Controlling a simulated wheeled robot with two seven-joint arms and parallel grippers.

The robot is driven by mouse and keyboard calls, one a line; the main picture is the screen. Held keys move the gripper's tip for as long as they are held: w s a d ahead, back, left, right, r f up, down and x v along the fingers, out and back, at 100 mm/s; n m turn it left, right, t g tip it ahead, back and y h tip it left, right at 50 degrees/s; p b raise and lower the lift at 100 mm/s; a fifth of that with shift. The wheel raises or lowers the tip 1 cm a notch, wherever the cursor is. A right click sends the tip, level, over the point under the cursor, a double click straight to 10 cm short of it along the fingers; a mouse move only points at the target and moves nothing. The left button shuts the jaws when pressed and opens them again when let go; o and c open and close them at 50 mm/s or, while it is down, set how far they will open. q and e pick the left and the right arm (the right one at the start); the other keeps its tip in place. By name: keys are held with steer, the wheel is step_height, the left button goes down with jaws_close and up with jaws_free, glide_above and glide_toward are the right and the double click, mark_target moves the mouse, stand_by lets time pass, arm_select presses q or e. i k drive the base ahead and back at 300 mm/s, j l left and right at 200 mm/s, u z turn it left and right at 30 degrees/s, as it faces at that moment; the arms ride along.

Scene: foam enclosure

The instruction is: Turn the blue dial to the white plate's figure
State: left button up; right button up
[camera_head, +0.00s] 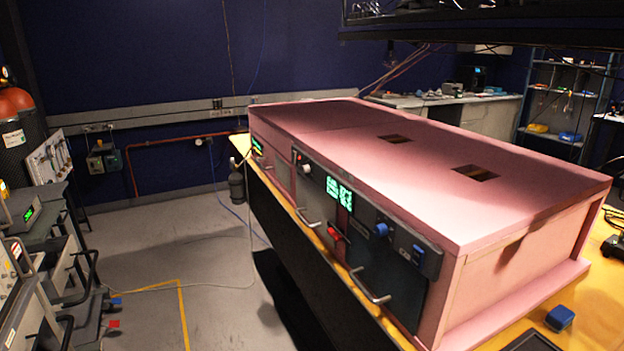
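A pink foam enclosure (510,225) stands on a yellow-topped bench, with a row of dark equipment fronts along its left side. A blue dial (381,229) sits on the dark front near the right end of this row. A second small blue part (418,249) shows further right on the same strip. Any figure on a white plate is too small to read, and I cannot make out the plate for certain. Neither of my grippers is in view.
Metal handles (370,287) stick out from the fronts. A red knob (335,232) and green displays (339,191) are further left. A blue block (560,317) lies on the yellow bench top (597,300). The grey floor (190,245) left of the bench is mostly clear.

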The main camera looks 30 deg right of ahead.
mark_target(380, 230)
steer(key=i+j+z, duration=0.1)
steer(key=i+z, duration=0.3)
steer(key=i+j+z, duration=0.15)
steer(key=z, duration=0.2)
steer(key=i+j+z, duration=0.25)
steer(key=z, duration=0.5)
